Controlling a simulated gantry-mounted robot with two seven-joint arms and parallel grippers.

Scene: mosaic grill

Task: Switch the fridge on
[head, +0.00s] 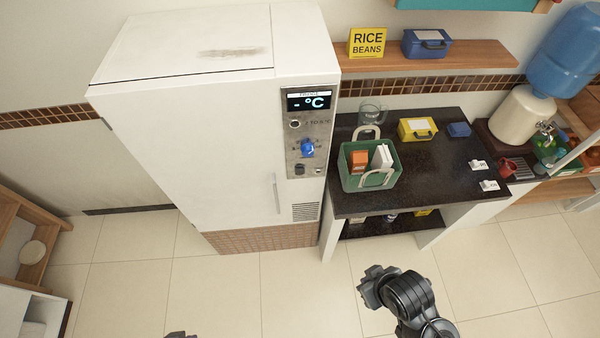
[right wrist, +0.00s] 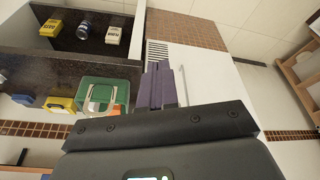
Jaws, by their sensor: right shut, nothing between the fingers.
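The white fridge (head: 190,110) stands upright at left centre in the head view, door closed. Its grey control panel (head: 306,130) has a lit display (head: 308,99) reading "- °C", a blue knob (head: 307,148) and small dark buttons or sockets below. In the right wrist view the fridge (right wrist: 205,75) shows sideways with its vent and handle, but the panel is hidden. My right gripper (right wrist: 160,75) is shut and empty, in front of the fridge and apart from the panel.
A dark counter (head: 430,150) right of the fridge holds a green basket (head: 352,181), a yellow box (head: 417,130) and a blue box. A shelf (head: 480,55) hangs above it. A water dispenser stands far right. The tiled floor in front is clear.

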